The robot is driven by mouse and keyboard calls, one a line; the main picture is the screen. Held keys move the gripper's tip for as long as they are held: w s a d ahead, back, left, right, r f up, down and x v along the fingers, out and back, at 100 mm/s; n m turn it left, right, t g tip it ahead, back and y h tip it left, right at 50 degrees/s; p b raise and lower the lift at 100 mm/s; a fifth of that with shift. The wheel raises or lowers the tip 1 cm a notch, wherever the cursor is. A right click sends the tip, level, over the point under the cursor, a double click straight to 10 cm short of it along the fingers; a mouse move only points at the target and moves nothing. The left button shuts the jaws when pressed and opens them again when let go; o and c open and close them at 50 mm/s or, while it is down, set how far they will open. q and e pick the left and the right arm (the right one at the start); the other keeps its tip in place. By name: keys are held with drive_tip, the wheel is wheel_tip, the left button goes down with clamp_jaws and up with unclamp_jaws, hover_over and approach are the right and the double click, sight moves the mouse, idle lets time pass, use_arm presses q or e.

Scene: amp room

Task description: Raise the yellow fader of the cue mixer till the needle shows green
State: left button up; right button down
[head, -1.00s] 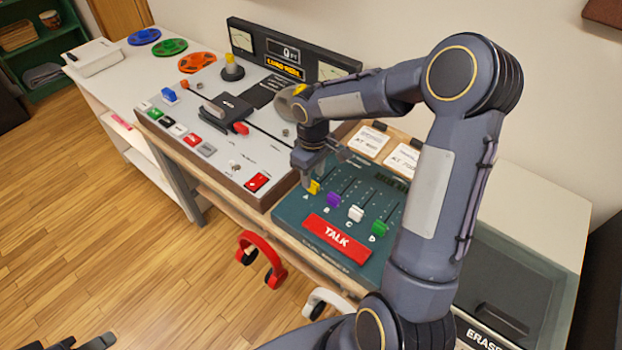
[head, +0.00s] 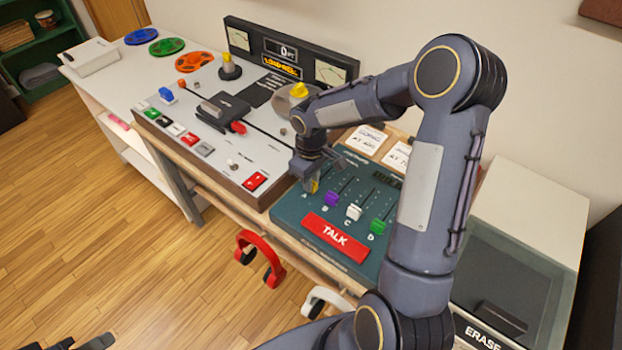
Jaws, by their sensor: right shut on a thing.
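The cue mixer (head: 289,215) is a dark teal panel with a red TALK bar (head: 337,236) at its front. Its yellow fader (head: 311,186) is at the left, above the letter A, near the front end of its slot. My right gripper (head: 312,182) points down and is shut on the yellow fader, hiding part of it. Purple (head: 331,199), white (head: 353,212) and green (head: 378,226) faders stand in a row to its right. Two needle meters (head: 239,39) and (head: 330,73) sit in the black bridge behind; their needles are too small to read.
A grey tape console (head: 214,166) with buttons and a black head block stands left of the mixer. Red headphones (head: 262,256) hang below the desk's front edge. A clear-lidded ERASE box (head: 515,285) is at the right. Paper cards (head: 366,138) lie behind the mixer.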

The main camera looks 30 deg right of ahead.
sight(322, 177)
drive_tip(key=d, duration=0.1)
drive_tip(key=w+d, duration=0.1)
drive_tip(key=d, duration=0.1)
drive_tip(key=w+d+p, duration=0.1)
drive_tip(key=shift+d, duration=0.35)
drive_tip(key=c, duration=1.3)
unclamp_jaws()
drive_tip(key=shift+c, duration=0.2)
wheel_tip(322, 177, up, 8)
drive_tip(key=shift+f, duration=0.1)
